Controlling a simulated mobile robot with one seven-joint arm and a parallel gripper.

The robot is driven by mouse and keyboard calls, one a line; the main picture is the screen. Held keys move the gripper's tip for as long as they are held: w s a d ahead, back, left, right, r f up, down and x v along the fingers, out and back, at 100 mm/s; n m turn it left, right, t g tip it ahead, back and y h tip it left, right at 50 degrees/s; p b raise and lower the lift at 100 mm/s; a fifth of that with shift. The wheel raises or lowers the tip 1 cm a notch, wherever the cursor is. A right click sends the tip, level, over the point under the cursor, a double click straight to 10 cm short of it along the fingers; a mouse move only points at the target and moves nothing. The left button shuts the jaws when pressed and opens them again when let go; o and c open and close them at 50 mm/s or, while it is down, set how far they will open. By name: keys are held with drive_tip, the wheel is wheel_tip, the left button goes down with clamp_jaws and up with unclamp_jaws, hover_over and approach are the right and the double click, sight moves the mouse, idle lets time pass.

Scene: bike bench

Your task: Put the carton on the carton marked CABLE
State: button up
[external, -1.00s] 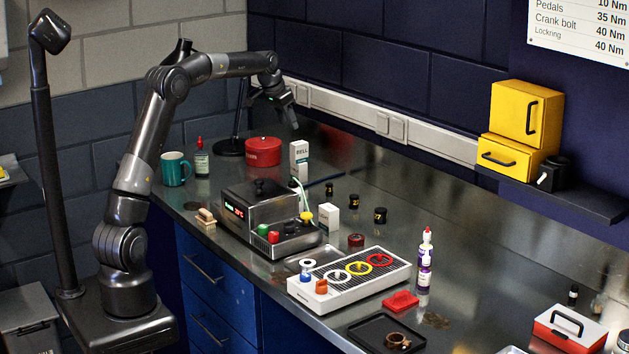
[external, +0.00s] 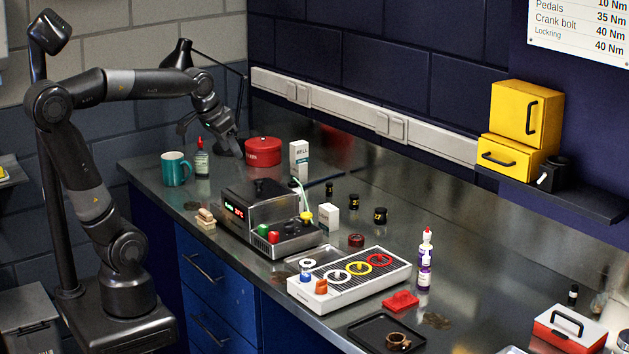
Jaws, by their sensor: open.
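A tall white carton (external: 299,160) stands upright on the bench behind the black-and-steel machine; the letters BELL show on its upper part. A smaller white carton (external: 329,217) stands on the bench to the right of that machine; its print is too small to read. I cannot make out the word CABLE on either one. My gripper (external: 228,148) is open and points down at the far left of the bench, to the left of the red pot and apart from both cartons. I see nothing held in it.
A red pot (external: 263,152), a teal mug (external: 175,169) and a dropper bottle (external: 202,160) stand near my gripper. A black lamp (external: 179,52) is behind it. The machine (external: 261,205) lies before the tall carton. Small black pots (external: 380,216) stand right of the small carton.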

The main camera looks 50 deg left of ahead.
drive_tip(key=s+d+f, duration=0.2)
drive_tip(key=s+f, duration=0.4)
drive_tip(key=s, duration=0.4)
drive_tip(key=shift+s+h, duration=0.2)
drive_tip(key=shift+h, duration=0.1)
idle(0.6)
